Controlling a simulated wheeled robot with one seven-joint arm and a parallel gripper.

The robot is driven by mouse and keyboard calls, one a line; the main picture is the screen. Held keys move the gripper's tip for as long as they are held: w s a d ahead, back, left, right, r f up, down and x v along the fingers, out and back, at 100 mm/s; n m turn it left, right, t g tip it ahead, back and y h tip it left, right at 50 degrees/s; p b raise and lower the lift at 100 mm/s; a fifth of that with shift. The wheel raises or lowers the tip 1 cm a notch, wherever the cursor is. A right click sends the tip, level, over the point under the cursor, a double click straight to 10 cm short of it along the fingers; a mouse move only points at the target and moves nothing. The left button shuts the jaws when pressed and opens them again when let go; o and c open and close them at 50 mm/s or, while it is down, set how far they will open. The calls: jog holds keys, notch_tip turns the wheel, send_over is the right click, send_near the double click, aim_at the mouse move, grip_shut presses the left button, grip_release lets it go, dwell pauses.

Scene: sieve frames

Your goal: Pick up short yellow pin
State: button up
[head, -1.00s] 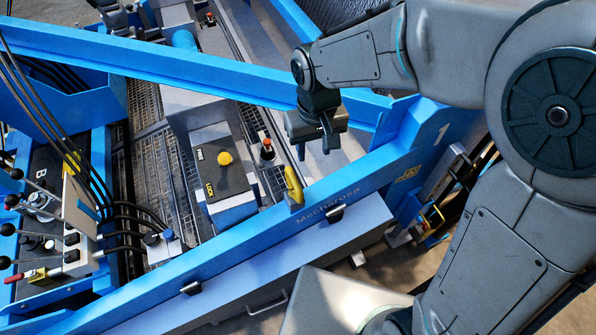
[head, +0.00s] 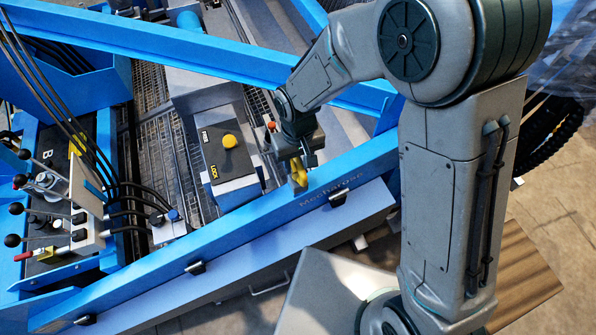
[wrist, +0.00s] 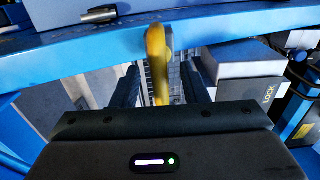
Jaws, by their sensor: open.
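The yellow pin (head: 299,173) stands at the inner edge of the blue rail marked "Mecharosa". In the wrist view the yellow pin (wrist: 157,52) rises upright in the middle, between my two dark fingers. My gripper (head: 303,163) is over the pin in the head view, with its fingers close around it and partly hiding it. In the wrist view my gripper (wrist: 160,82) is open, with a finger on each side of the pin and visible gaps. I cannot tell how deep the pin sits between the fingers.
A grey box with a yellow knob (head: 229,141) and "LOCK" lettering stands left of my gripper. A red-topped part (head: 271,126) is close beside the gripper. The blue rail (head: 240,223) runs in front, and a blue beam (head: 190,52) crosses behind. Levers and hoses are at far left.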

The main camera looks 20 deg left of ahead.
jog(key=shift+f, duration=1.85)
jog(key=shift+c, duration=0.3)
grip_shut()
jog(key=shift+w+r, duration=0.1)
jog(key=shift+r, duration=0.15)
